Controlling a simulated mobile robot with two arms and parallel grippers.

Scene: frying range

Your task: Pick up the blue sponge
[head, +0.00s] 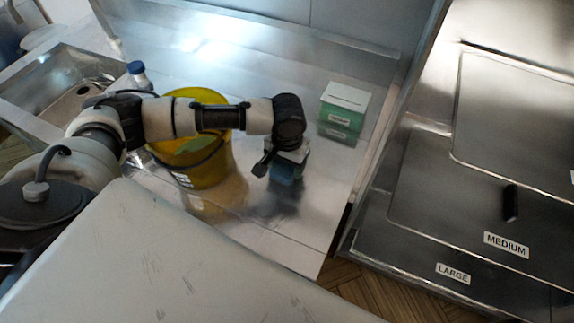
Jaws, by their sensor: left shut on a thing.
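The blue sponge (285,173) shows partly in the head view, below the end of my left arm and above or on the steel counter. My left gripper (284,161) points down and is shut on the sponge. The gripper and wrist hide the sponge's upper part. I cannot tell whether the sponge touches the counter. My right gripper is not in view.
A yellow bucket (208,168) stands left of the sponge, behind my left arm. A green and white box (342,112) stands to the right. A sink (62,82) is at the far left. Steel lids marked MEDIUM and LARGE (440,195) lie right.

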